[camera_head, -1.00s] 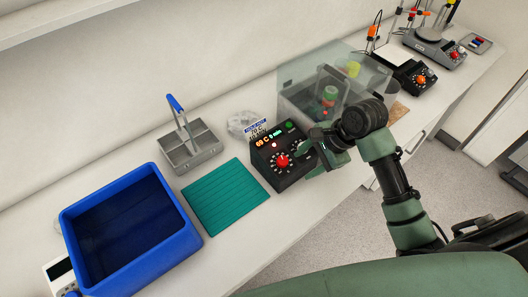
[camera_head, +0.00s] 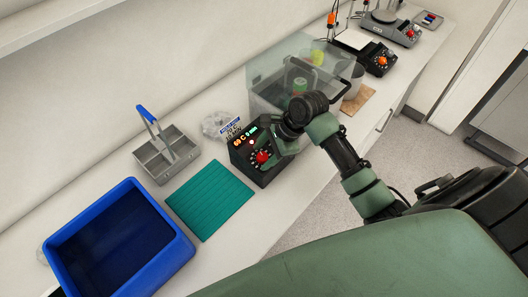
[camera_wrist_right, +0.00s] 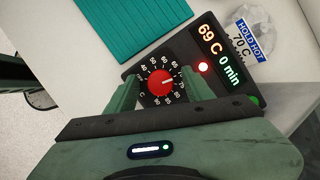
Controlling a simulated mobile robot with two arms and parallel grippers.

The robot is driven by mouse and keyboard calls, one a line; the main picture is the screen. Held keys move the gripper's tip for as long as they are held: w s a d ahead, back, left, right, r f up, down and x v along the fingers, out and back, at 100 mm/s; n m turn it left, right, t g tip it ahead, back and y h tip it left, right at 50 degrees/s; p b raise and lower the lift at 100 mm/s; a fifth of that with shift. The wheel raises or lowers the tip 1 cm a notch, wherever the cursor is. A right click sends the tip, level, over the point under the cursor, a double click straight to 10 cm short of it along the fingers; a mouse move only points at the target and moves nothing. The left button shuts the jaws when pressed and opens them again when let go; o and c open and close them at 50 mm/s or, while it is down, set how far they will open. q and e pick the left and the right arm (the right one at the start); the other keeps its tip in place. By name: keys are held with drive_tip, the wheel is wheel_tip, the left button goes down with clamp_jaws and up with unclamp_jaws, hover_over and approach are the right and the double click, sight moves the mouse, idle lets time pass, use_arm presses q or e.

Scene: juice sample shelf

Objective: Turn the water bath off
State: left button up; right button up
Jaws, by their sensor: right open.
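The water bath has a clear-walled tank (camera_head: 262,88) and a black control box (camera_head: 244,160) at its front. The box carries a red dial knob (camera_wrist_right: 161,83) with a numbered scale, a lit red lamp (camera_wrist_right: 203,67), a green button (camera_wrist_right: 254,101) and a display (camera_wrist_right: 220,55) reading 69 C and 0 min. My right gripper (camera_wrist_right: 160,92) is open, its green fingers reaching towards the box on either side of the knob. I cannot tell whether they touch it. My left gripper is not in view.
A HOLD HOT 70 C card (camera_wrist_right: 249,40) stands beside the display. A teal mat (camera_head: 210,198), a grey caddy with a blue handle (camera_head: 167,155) and a blue bin (camera_head: 120,240) are to the left. Other instruments (camera_head: 365,52) stand at the back right.

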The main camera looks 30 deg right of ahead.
drive_tip(key=shift+c, duration=0.5)
clamp_jaws()
